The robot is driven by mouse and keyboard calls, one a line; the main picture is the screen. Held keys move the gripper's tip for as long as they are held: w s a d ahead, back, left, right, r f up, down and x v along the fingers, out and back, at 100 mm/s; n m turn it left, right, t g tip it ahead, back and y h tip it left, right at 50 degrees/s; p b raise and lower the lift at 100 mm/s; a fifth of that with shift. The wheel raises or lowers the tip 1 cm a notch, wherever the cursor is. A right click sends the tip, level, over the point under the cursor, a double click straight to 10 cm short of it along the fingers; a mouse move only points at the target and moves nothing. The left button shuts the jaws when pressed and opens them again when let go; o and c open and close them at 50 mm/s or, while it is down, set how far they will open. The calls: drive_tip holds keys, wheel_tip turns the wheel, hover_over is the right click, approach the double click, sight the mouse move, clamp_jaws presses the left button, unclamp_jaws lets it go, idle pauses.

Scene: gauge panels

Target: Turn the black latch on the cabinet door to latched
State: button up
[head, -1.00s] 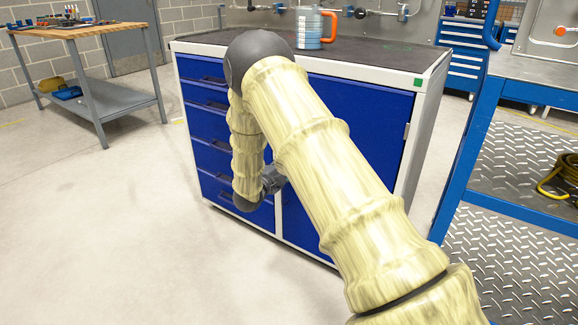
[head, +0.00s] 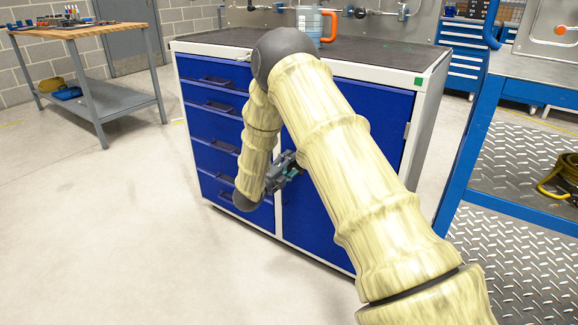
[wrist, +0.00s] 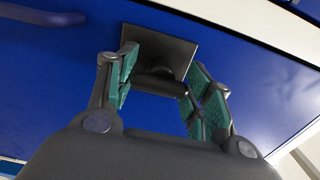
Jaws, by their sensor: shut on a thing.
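The black latch (wrist: 160,84) is a dark bar on a square dark plate (wrist: 160,47), fixed to the blue cabinet door (wrist: 245,75) in the wrist view. My gripper (wrist: 160,88) has its teal-padded fingers on either side of the bar and is shut on it. The plate looks tilted in this view. In the head view my gripper (head: 286,170) is at the left part of the blue door (head: 372,112), beside the drawers. The latch is hidden there behind my gripper and arm.
Several blue drawers (head: 215,125) are left of the door. A clear jug with an orange handle (head: 310,24) stands on the cabinet's dark top (head: 390,52). A blue-framed cart (head: 470,135) stands close on the right.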

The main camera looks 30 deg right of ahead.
drive_tip(key=o, duration=1)
drive_tip(key=shift+o, duration=0.2)
drive_tip(key=shift+a, duration=0.1)
drive_tip(key=v, duration=1.1)
drive_tip(key=shift+s+a, duration=0.2)
drive_tip(key=shift+a, duration=0.1)
drive_tip(key=shift+f, duration=0.1)
